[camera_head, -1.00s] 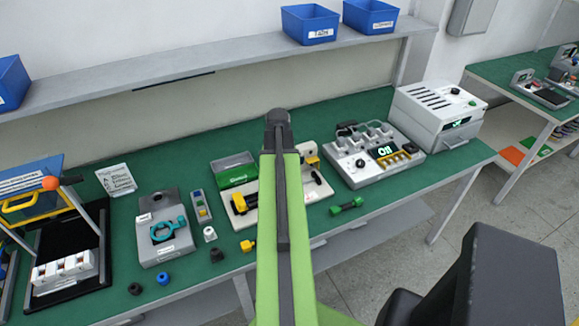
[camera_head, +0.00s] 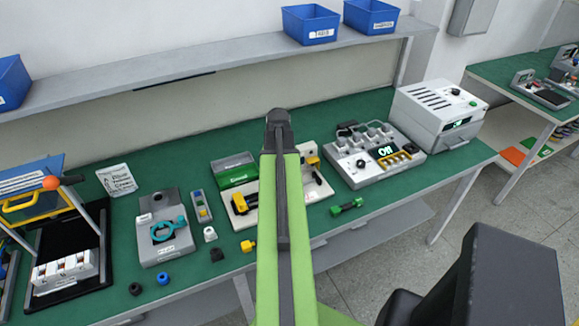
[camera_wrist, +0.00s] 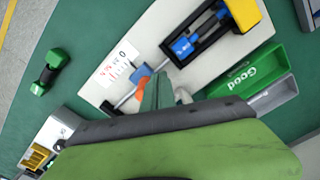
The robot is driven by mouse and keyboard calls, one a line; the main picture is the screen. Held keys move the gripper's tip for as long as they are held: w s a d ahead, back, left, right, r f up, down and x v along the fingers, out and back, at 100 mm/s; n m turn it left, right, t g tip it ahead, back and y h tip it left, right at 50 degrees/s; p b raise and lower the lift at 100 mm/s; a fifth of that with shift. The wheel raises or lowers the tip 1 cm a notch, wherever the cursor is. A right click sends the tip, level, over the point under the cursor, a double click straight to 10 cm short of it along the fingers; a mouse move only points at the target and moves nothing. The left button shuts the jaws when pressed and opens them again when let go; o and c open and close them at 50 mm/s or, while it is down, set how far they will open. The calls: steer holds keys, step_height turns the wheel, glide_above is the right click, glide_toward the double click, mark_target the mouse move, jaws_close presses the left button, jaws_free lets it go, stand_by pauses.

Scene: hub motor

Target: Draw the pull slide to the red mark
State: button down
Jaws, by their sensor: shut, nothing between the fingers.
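The pull-slide fixture has a white base plate (camera_wrist: 165,28), with a black-and-yellow frame (camera_wrist: 240,14) and a blue part inside it. A thin metal rod runs down-left from the frame past a small blue block (camera_wrist: 141,75). A white scale card (camera_wrist: 117,64) with red markings lies beside the rod; its exact red mark is too small to tell. My gripper (camera_wrist: 160,92) is shut and empty near the blue block, with an orange piece beside it. I cannot tell if they touch. In the head view, my arm hides the gripper and the fixture's middle; the yellow-black part (camera_head: 240,203) shows left.
A green tray labelled "Good" (camera_wrist: 268,95) stands close beside the base plate. A green dumbbell-shaped part (camera_head: 347,206) lies to its right. A grey unit with a lit display (camera_head: 372,165) stands farther right. Small loose parts lie near the bench's front edge.

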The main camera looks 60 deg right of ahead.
stand_by(0.3)
steer(key=shift+f+b, duration=1.55)
steer(key=shift+s+d, duration=0.85)
steer(key=shift+d, duration=0.25)
steer(key=shift+s+d, duration=0.8)
steer(key=shift+d, duration=0.3)
steer(key=shift+w+a, duration=0.5)
steer(key=shift+a, duration=0.15)
steer(key=shift+r, duration=0.1)
step_height(320, 180, up, 8)
steer(key=p, duration=0.8)
